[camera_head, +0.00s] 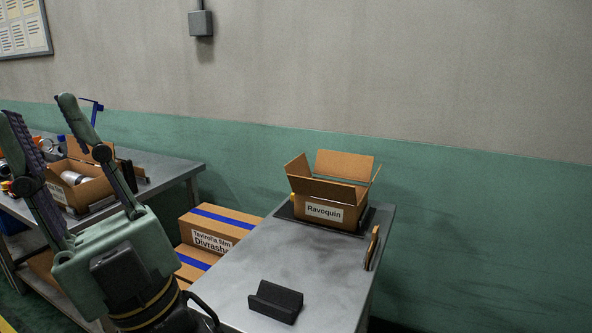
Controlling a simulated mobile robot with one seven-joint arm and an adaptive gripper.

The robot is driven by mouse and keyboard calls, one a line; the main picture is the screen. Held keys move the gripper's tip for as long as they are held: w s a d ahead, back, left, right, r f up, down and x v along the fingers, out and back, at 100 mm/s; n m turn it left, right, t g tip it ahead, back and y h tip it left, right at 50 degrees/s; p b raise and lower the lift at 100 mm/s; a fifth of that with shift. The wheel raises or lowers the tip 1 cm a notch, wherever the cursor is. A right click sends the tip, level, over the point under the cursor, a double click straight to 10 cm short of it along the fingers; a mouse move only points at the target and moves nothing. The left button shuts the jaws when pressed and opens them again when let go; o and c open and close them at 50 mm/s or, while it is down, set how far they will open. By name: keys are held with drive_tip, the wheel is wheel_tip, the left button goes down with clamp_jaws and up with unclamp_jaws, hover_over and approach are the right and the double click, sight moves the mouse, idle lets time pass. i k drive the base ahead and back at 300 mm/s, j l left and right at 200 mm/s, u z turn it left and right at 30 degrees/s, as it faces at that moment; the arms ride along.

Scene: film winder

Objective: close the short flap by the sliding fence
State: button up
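An open carton labelled "Ravoquin" (322,212) stands at the far end of the right metal table, its flaps raised or splayed outward. One short flap (298,168) stands up at its left; the other (375,176) is at its right. A second open carton (92,192) sits on the left bench with cylindrical contents, its back flap up. A dark upright piece (128,176) stands at its right; I cannot tell which dark piece is the sliding fence. My gripper (40,108) is raised at the left foreground, fingers spread, empty, apart from both cartons.
A black block (276,302) lies on the right table's (240,280) near part. A small brown item (372,247) stands at its right edge. Stacked cartons with blue tape (216,222) sit between the tables. The right table's middle is clear; a wall is behind.

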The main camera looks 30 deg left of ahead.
sight(298, 165)
drive_tip(key=j, duration=0.45)
drive_tip(key=i+j, duration=0.15)
drive_tip(key=j, duration=0.75)
drive_tip(key=i+j+u, duration=0.1)
drive_tip(key=j, duration=0.35)
drive_tip(key=i+j, duration=0.15)
drive_tip(key=j, duration=0.3)
drive_tip(key=i+l, duration=0.25)
drive_tip(key=i, duration=0.15)
